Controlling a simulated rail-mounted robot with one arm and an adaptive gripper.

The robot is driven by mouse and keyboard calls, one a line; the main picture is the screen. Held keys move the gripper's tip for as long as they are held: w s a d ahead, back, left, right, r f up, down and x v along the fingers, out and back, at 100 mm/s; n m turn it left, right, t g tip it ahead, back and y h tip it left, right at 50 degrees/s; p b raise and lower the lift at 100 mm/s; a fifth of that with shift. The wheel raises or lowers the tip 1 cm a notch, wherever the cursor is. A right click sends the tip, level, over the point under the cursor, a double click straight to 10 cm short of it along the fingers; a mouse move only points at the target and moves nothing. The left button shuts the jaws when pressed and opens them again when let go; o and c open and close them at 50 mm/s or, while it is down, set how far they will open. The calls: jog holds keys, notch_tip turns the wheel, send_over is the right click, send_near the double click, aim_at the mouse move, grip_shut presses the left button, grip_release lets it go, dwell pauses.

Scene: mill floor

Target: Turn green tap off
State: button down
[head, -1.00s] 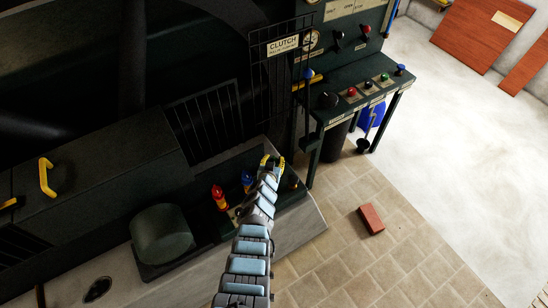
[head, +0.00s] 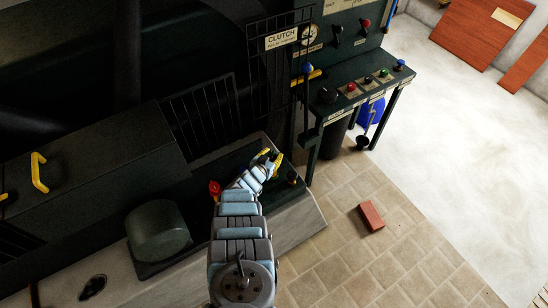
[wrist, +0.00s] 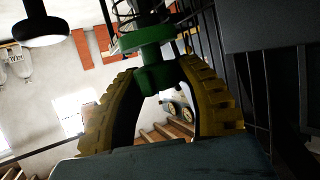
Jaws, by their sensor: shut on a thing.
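The green tap (wrist: 152,60) shows in the wrist view, between the two yellow fingers of my gripper (wrist: 160,76). The fingers are shut on its green body from both sides. In the head view my gripper (head: 270,158) is at the far right end of the machine's ledge, and it and my arm hide the green tap there. The angle of the tap's handle cannot be told.
A red tap (head: 215,188) stands left of my arm on the ledge. A dark round drum (head: 158,231) is further left. A barred guard with a CLUTCH sign (head: 282,39) rises behind my gripper. A control desk (head: 345,90) stands right. A brick (head: 371,216) lies on the floor.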

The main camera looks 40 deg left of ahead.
jog(key=shift+s+a+f, duration=0.15)
jog(key=shift+s+f, duration=0.1)
jog(key=shift+r+b, duration=0.3)
jog(key=shift+b, duration=0.3)
jog(key=shift+r, duration=0.1)
jog(key=c, duration=0.6)
grip_release()
jog(key=shift+s, duration=0.15)
jog(key=shift+d+m, duration=0.2)
jog(key=shift+m, duration=0.1)
jog(key=shift+a+v, duration=0.2)
jog(key=shift+v, duration=5.6)
jog(key=shift+s, duration=0.15)
